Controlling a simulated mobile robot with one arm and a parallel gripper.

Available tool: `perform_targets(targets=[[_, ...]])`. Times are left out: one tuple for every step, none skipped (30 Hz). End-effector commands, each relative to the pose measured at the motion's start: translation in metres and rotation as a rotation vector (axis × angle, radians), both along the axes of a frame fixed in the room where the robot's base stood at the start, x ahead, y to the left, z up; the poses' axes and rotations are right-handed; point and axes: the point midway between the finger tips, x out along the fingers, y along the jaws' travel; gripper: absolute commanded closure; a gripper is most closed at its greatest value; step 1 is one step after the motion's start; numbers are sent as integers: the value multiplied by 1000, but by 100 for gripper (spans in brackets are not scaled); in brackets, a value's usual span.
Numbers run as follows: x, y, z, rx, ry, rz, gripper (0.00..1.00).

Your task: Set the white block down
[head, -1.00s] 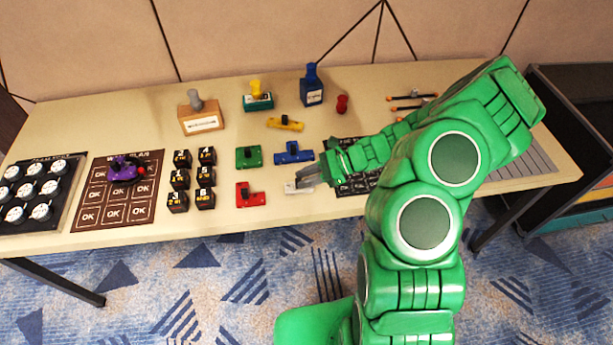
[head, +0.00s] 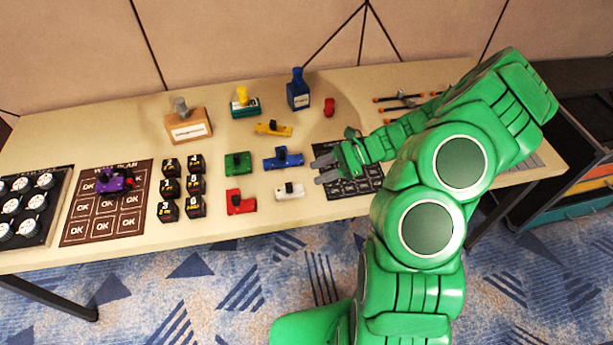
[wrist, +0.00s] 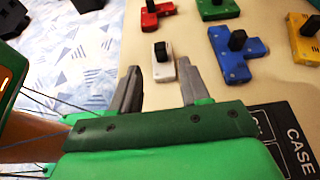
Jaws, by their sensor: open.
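The white block (head: 290,191), with a black knob on top, rests on the table near the front edge, below the blue block (head: 284,158) and right of the red block (head: 240,202). In the wrist view the white block (wrist: 163,72) lies beyond my fingertips, apart from them. My gripper (head: 318,170) is open and empty, to the right of the white block, over the left side of a black mat. In the wrist view my gripper (wrist: 160,75) shows its two grey fingers spread wide.
A green block (head: 237,163) and a yellow block (head: 273,129) sit nearby. Black number cubes (head: 182,188) stand to the left, beside a brown OK board (head: 107,203). The black mat (head: 352,187) lies under my gripper. Bare table surrounds the white block.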

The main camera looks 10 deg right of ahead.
Motion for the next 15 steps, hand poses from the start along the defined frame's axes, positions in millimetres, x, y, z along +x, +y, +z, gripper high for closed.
perform_targets(targets=[[0, -9, 4, 0, -1, -2, 54], [-1, -12, 5, 1, 0, 0, 54], [-1, -17, 7, 0, 0, 0, 54], [-1, -21, 8, 0, 0, 0, 54], [0, -24, 10, -1, 0, 0, 54], [0, -28, 11, -2, 0, 0, 54], [0, -30, 12, -2, 0, 0, 54], [-1, -32, 13, -2, 0, 1, 54], [-1, -35, 14, -1, 0, 1, 54], [-1, -36, 15, -1, 1, 2, 54], [-1, -36, 16, -1, 0, 3, 54], [-1, -36, 18, -2, -3, 8, 54], [-1, -35, 20, -3, -8, 14, 54], [-2, -34, 22, -5, -13, 23, 54], [-3, -30, 27, -10, -25, 39, 54]])
